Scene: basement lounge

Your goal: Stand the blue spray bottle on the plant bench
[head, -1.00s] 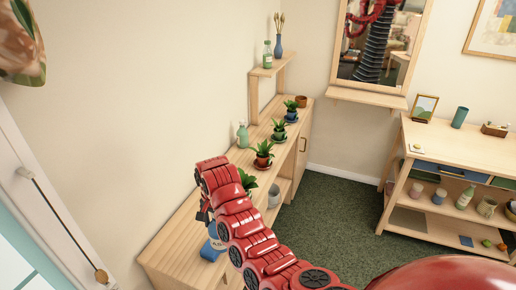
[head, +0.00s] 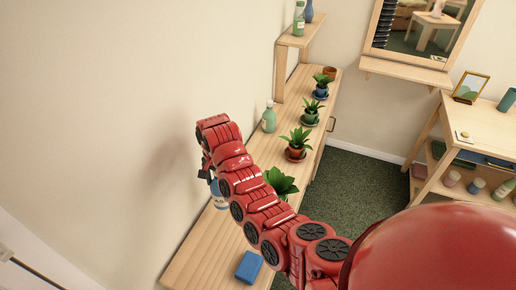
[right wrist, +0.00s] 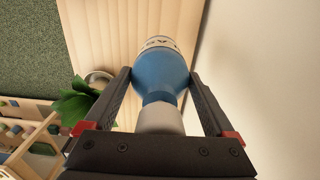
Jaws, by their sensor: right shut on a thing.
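The blue spray bottle (head: 218,196) is in my right gripper (head: 207,172), over the near part of the wooden plant bench (head: 203,252) by the wall. In the right wrist view, both fingers of the gripper (right wrist: 160,75) flank the blue bottle (right wrist: 160,72), with its grey top toward the palm and a white label band farther off. The bench's slatted wood (right wrist: 100,32) lies beyond it. I cannot tell whether the bottle's base touches the wood. My red right arm hides part of the bench. My left gripper is not in view.
Several potted plants line the bench, the nearest a leafy one (head: 281,182) beside my arm. A green bottle (head: 269,117) stands near the wall. A blue block (head: 249,267) lies at the bench's near end. A small raised shelf (head: 303,35) is at the far end.

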